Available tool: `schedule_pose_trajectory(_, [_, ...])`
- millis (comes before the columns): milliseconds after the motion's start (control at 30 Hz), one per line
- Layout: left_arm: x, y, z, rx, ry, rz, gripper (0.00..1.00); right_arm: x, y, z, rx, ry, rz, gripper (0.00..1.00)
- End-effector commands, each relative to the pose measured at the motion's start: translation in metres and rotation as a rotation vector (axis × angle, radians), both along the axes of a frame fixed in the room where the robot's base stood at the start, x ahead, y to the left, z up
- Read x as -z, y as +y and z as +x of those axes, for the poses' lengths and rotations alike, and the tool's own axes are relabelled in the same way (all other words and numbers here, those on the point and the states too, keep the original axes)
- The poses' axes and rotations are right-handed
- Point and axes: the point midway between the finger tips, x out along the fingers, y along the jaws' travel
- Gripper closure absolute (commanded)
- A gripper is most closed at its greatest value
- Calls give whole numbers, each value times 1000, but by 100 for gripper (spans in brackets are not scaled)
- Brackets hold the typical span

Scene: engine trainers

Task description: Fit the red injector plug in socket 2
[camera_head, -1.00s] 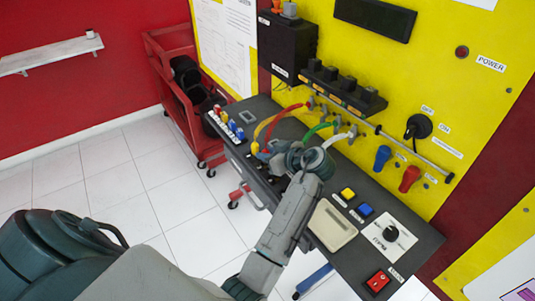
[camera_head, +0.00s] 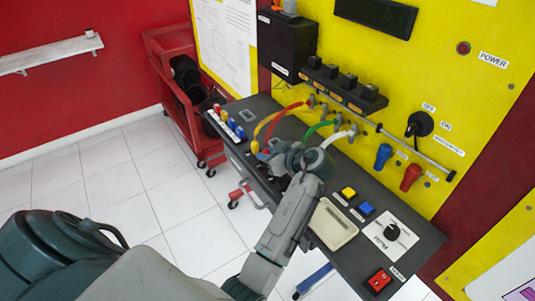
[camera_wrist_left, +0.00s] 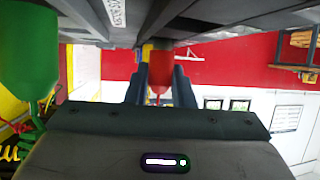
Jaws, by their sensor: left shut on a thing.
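My left gripper (camera_head: 264,156) is at the desk's back-left part, beside the coloured leads. In the left wrist view its two fingers (camera_wrist_left: 159,88) are shut on the red injector plug (camera_wrist_left: 160,70), which sits between them. In the head view the red lead (camera_head: 284,117) arcs from the yellow panel down toward the gripper. The plug itself cannot be made out there. Socket 2 cannot be made out, and my wrist covers part of the desk. My right gripper is not in view.
Small coloured pieces (camera_head: 229,121) stand at the desk's left end.

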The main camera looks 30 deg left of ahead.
Motion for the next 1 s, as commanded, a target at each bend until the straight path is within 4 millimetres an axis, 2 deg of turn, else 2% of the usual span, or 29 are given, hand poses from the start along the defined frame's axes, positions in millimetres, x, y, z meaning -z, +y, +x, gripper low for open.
schedule_pose_trajectory(567, [10, 0, 0, 0, 0, 0, 100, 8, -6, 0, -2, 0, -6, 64])
schedule_pose_trajectory(600, [9, 0, 0, 0, 0, 0, 73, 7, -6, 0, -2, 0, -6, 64])
schedule_pose_trajectory(633, [9, 0, 0, 0, 0, 0, 68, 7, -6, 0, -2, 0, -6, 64])
schedule_pose_trajectory(1000, [5, -4, -1, 1, 0, -1, 68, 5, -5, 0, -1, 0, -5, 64])
